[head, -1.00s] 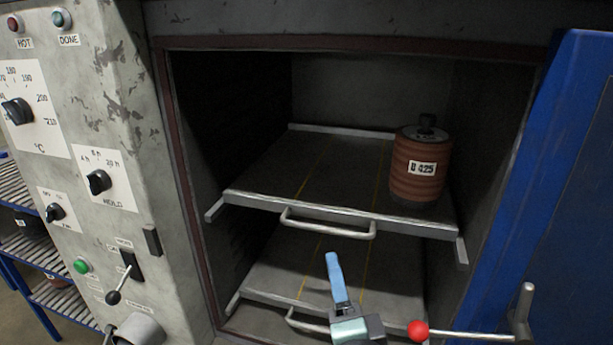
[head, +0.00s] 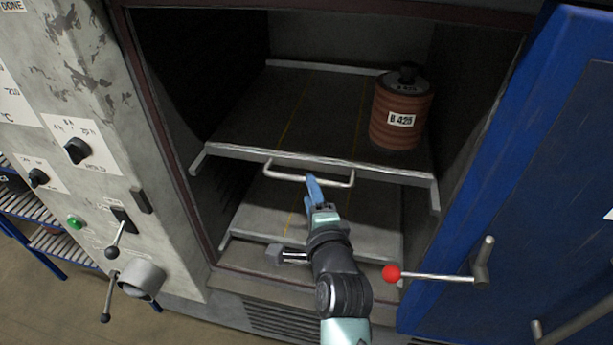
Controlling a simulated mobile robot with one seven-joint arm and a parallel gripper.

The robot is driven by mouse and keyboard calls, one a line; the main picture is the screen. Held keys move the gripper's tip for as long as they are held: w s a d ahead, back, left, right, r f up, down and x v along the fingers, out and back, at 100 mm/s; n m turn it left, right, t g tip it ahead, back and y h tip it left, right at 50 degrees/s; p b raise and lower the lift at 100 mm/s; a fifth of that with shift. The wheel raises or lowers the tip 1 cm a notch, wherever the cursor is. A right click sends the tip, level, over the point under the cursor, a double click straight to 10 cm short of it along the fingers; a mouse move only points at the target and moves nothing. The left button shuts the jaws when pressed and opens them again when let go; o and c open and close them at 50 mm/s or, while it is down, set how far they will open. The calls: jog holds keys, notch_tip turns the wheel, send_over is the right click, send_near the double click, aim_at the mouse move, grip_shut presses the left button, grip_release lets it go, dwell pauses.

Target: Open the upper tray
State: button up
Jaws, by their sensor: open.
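The upper tray (head: 235,138) is a dark flat shelf with a pale metal front lip, inside the open oven. Its bar handle (head: 285,177) hangs at the front edge. My gripper (head: 313,185) is at the handle's middle, its blue finger just below and overlapping the bar in the picture. Whether it touches the bar cannot be told. The jaws are open, though only one finger shows clearly. A brown ribbed stack of discs labelled B 425 (head: 400,112) stands at the right of the upper tray.
The lower tray (head: 262,215) lies beneath, its handle partly hidden by my arm. The blue door (head: 500,190) stands open at right, with a red-knobbed lever (head: 430,276) sticking out near my arm. The control panel (head: 85,130) is at left.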

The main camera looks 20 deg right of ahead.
jog(key=shift+x, duration=2.6)
grip_shut()
